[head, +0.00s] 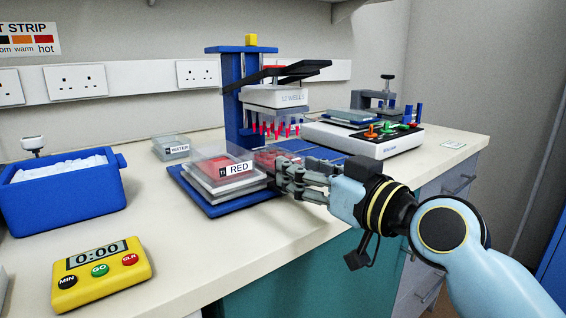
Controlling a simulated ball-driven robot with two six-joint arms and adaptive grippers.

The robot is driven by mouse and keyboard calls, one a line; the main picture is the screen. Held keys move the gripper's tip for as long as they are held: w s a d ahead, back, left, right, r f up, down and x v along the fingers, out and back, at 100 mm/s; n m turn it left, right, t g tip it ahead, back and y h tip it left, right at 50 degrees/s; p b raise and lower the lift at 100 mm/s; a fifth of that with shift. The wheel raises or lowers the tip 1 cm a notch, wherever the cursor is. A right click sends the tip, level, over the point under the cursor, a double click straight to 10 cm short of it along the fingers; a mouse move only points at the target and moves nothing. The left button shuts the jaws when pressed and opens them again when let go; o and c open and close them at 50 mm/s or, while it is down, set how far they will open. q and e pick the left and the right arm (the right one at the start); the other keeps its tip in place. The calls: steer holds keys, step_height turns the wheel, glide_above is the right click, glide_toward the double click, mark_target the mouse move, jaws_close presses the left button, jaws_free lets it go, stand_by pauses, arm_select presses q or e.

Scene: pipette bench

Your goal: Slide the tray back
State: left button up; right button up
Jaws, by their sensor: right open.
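A flat blue tray (228,208) lies on the bench in front of the blue pipette stand (233,100). On its left part sits a pale container with a clear lid and a label reading RED (237,168). Something red shows just right of it, partly hidden by my right gripper. My right gripper (281,178) is open at the right end of the tray, with its fingers pointing left, close to the labelled container. I cannot tell whether the fingers touch the tray or the container. My left gripper is not in view.
The pipette head (275,97) with red tips hangs behind the tray. A small WATER container (171,147) stands behind it, left of the stand. A blue ice tub (65,190) and yellow timer (101,273) are at left. A white device (362,138) stands at right.

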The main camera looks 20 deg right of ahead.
steer(key=x, duration=0.5)
jaws_close()
stand_by(0.4)
